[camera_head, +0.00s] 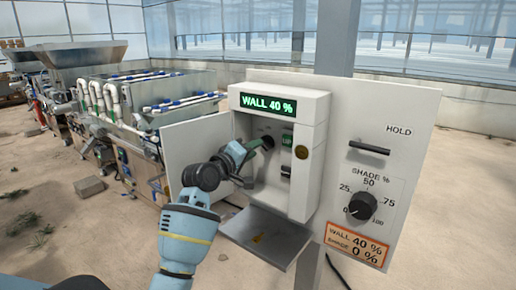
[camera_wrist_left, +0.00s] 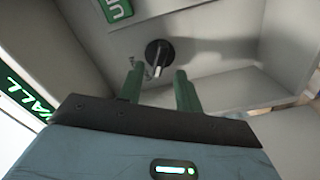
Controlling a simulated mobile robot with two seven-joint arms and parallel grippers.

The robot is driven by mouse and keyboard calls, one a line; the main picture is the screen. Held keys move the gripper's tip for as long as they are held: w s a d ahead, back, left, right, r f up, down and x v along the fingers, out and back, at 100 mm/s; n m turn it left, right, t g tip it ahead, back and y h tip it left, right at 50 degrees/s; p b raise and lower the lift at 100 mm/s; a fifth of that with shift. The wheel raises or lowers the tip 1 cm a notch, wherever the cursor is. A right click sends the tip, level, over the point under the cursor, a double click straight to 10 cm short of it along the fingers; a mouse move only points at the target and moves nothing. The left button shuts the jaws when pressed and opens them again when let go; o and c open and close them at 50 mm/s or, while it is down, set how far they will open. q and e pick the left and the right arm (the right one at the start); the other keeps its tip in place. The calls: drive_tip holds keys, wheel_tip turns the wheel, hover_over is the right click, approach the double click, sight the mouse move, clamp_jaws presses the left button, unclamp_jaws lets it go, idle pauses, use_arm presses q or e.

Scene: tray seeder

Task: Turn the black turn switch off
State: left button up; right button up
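A small black turn switch (camera_wrist_left: 158,52) with a pale pointer mark sits on the back wall of a recess in the white control box (camera_head: 310,110). In the head view the switch (camera_head: 267,142) shows just past my fingertips. My left gripper (camera_head: 256,146) reaches into the recess from the left. In the left wrist view its two green fingers (camera_wrist_left: 160,88) are apart with nothing between them. The switch is just beyond the fingertips, roughly centred between them; I see no clear contact. My right gripper is in neither view.
The box's display (camera_head: 268,104) reads WALL 40 %. A green button (camera_head: 287,140) is right of the switch. A flap (camera_head: 262,236) hangs open below. The panel at right has a HOLD handle (camera_head: 369,148), a black SHADE dial (camera_head: 362,206) and an orange-edged label (camera_head: 356,243).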

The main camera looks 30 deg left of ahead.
use_arm(q)
drive_tip(key=s, duration=0.4)
drive_tip(key=shift+s+a, duration=0.15)
drive_tip(key=shift+s, duration=0.1)
idle(0.3)
drive_tip(key=s+d+f+m+g, duration=0.25)
drive_tip(key=s+d+f, duration=0.2)
drive_tip(key=f, duration=0.35)
drive_tip(key=s+d+f+m+g, duration=0.25)
drive_tip(key=s+f, duration=0.25)
drive_tip(key=f, duration=0.3)
drive_tip(key=s+d+f+m+g, duration=0.2)
drive_tip(key=s+d+f+g, duration=0.15)
drive_tip(key=f, duration=0.55)
drive_tip(key=s+d+f+m+g, duration=0.2)
drive_tip(key=s+f+g, duration=0.15)
drive_tip(key=s, duration=0.65)
drive_tip(key=s+d+f+m+g+y, duration=0.1)
drive_tip(key=s+d+f+m+g, duration=0.2)
drive_tip(key=s, duration=0.7)
drive_tip(key=s+d+f+m+g, duration=0.15)
drive_tip(key=s+f, duration=0.25)
drive_tip(key=s, duration=0.6)
drive_tip(key=w+d+f+t+h, duration=0.1)
drive_tip(key=w+d+f+t, duration=0.2)
drive_tip(key=w+f+t, duration=0.3)
drive_tip(key=shift+w+d+f+t, duration=0.2)
drive_tip(key=shift+f+t, duration=0.85)
drive_tip(key=shift+f, duration=1)
